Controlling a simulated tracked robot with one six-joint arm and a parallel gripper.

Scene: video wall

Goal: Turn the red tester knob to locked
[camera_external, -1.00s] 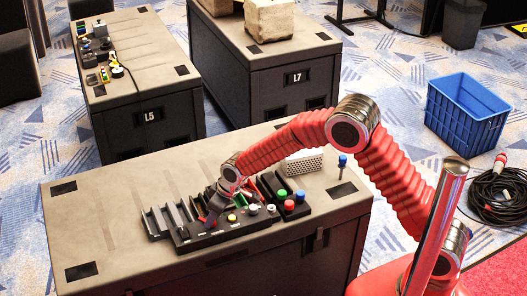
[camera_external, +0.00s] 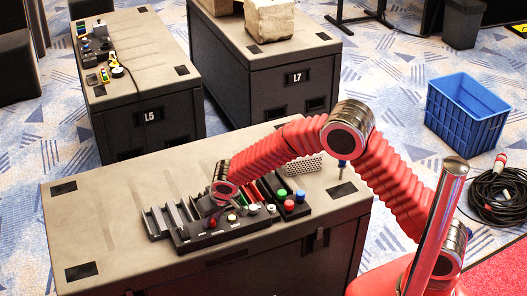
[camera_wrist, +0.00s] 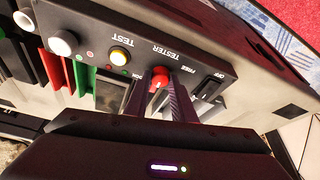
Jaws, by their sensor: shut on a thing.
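The red tester knob (camera_wrist: 160,77) sits on a dark panel (camera_wrist: 205,60) between the words TESTER and FREE on one side and a half-hidden label on the other. My gripper (camera_wrist: 163,84) has its two dark fingers on either side of the knob and is shut on it. The fingers hide part of the knob and most of the label near the left finger.
In the wrist view a yellow test button (camera_wrist: 120,55), a white knob (camera_wrist: 64,43) and a black switch (camera_wrist: 208,87) near OFF share the panel. Green and red buttons (camera_external: 288,205) stand to the right. A blue-handled screwdriver (camera_external: 342,164) stands at the case's right end.

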